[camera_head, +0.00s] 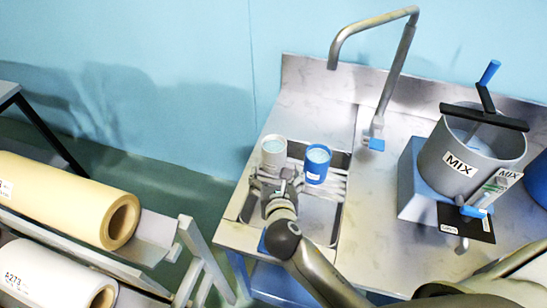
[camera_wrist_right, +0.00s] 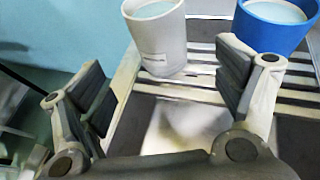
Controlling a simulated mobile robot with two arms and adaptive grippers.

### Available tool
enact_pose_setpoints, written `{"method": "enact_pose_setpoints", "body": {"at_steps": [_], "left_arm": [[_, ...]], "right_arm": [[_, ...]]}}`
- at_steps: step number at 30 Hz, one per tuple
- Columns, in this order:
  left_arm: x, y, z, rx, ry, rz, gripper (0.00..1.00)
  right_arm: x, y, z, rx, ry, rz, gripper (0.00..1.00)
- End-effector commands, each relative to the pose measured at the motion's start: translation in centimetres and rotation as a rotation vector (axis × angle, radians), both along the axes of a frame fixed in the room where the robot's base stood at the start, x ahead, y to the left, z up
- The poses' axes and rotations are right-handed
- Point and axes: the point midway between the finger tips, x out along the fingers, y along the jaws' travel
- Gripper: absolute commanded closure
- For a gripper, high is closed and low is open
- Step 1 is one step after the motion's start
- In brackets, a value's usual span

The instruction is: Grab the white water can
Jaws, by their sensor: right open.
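The white water can (camera_head: 273,150) stands upright on a slatted rack at the sink, filled with pale blue liquid. In the right wrist view the white can (camera_wrist_right: 160,45) is just beyond the fingers, roughly between them, with a label on its side. My right gripper (camera_head: 272,178) is open in front of the can; in the wrist view its fingers (camera_wrist_right: 168,85) are spread with nothing between them. A blue can (camera_head: 317,165) with similar liquid stands just right of the white one and shows behind the right finger in the wrist view (camera_wrist_right: 272,25). My left gripper is not in view.
A tall bent faucet (camera_head: 400,60) rises behind the steel counter. A grey MIX pot (camera_head: 455,165) with a stirrer stands on a blue base at the right. Brown (camera_head: 75,195) and white (camera_head: 50,270) rolls lie on a rack at the left. The sink basin (camera_head: 318,215) is empty.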

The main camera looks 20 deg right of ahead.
Motion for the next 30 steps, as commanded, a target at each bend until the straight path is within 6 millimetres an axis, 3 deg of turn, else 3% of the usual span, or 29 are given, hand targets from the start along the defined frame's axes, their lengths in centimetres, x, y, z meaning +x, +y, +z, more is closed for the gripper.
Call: {"method": "enact_pose_setpoints", "body": {"at_steps": [9,19,30], "left_arm": [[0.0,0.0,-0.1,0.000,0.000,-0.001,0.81],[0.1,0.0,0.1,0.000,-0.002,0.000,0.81],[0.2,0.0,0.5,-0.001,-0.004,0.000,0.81]], "right_arm": [[3.6,-0.9,-1.7,-0.001,-0.001,-0.001,0.13],[5.7,-1.5,-2.6,0.001,0.001,-0.003,0.13],[9.4,-2.4,-4.2,0.002,0.001,-0.002,0.13]]}}
